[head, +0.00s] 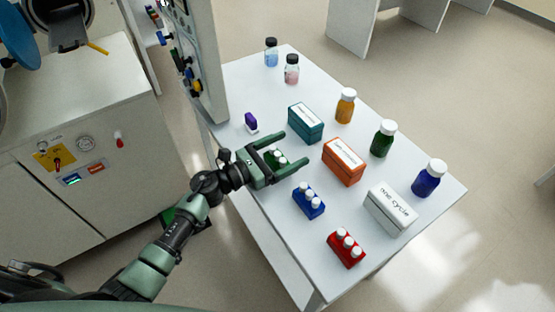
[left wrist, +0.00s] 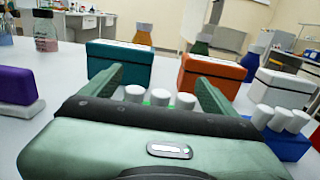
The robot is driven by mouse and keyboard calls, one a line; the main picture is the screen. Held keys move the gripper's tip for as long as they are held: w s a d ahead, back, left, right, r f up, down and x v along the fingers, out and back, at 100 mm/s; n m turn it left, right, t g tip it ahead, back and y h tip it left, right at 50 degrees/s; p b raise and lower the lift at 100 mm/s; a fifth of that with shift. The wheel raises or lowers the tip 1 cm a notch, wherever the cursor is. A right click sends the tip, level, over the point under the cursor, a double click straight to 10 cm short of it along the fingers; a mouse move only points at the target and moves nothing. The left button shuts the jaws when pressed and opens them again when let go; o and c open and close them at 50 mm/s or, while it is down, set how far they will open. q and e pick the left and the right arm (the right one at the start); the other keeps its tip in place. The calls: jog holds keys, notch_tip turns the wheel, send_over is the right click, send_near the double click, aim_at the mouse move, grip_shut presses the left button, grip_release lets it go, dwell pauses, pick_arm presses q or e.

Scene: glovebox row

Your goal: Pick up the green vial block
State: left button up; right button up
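The green vial block (head: 275,158) with white-capped vials stands on the white table, partly hidden by my left gripper (head: 293,149). The gripper is open, with one finger on each side of the block and a gap showing between. In the left wrist view, the white caps (left wrist: 160,97) and a sliver of green show between the two spread fingers, just beyond the palm. The lower part of the block is hidden there. My right gripper is not in view.
A blue vial block (head: 308,201) and a red one (head: 346,248) stand nearer the front. A teal box (head: 305,122), an orange box (head: 343,161) and a white box (head: 389,209) lie beyond. A purple item (head: 251,123) is to the left. Several bottles line the far edge.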

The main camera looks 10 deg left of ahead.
pick_arm(q)
jog(key=c, duration=1.7)
jog(key=shift+o, duration=0.2)
jog(key=shift+r, duration=0.15)
